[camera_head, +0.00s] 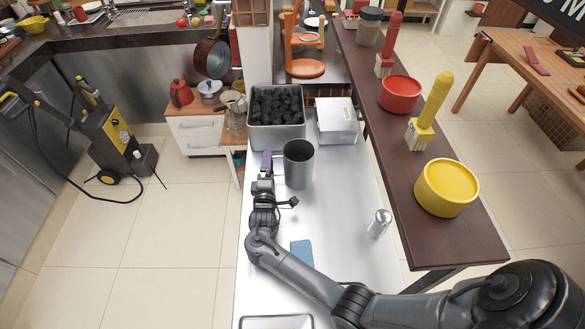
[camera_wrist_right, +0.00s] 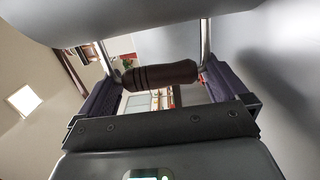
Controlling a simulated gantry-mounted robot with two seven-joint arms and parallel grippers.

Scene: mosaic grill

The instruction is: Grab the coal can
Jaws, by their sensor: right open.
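The coal can (camera_head: 299,170) is a grey, open-topped cylinder standing upright on the light metal counter. My right gripper (camera_head: 267,162) is close beside its left side. In the right wrist view the can's grey body (camera_wrist_right: 120,20) fills the top. Its dark brown handle (camera_wrist_right: 160,75), on two metal rods, lies between the purple-lined fingers of my open right gripper (camera_wrist_right: 163,82). I cannot tell whether a finger touches the handle. My left gripper is not in view.
A grey bin of black coal (camera_head: 276,140) stands just behind the can, with a white box (camera_head: 337,122) to its right. A shaker (camera_head: 379,223) and a blue cloth-like item (camera_head: 302,252) are on the counter. A raised dark wooden shelf (camera_head: 405,175) runs along the right.

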